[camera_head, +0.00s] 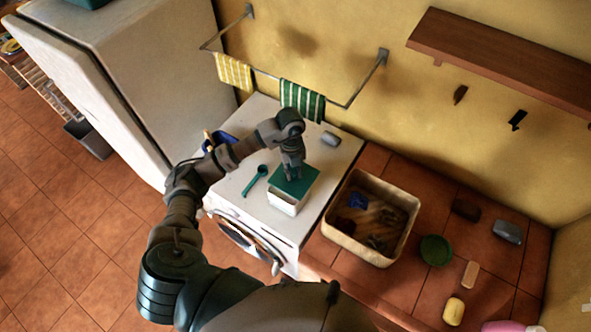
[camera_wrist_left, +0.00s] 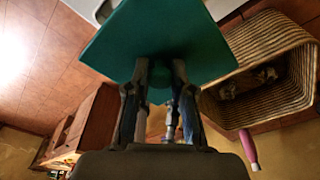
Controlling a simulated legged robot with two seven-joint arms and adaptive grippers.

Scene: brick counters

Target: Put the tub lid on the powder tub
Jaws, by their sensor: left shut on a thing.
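The powder tub (camera_head: 286,203) is a white box standing on top of the white washing machine. The tub lid (camera_head: 297,181) is a flat green square at the tub's top in the head view. My left gripper (camera_head: 292,173) is over the tub, pointing down, shut on the lid. In the left wrist view the lid (camera_wrist_left: 160,40) spreads out beyond the fingers of my left gripper (camera_wrist_left: 160,75). I cannot tell whether the lid touches the tub's rim all round. My right gripper is not in view.
A teal scoop (camera_head: 255,181) lies left of the tub. A grey object (camera_head: 331,139) and a blue item (camera_head: 219,139) are further back on the machine. A basket (camera_head: 335,229) stands to the right on the brick counter, near a green bowl (camera_head: 436,250) and yellow soap (camera_head: 454,311).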

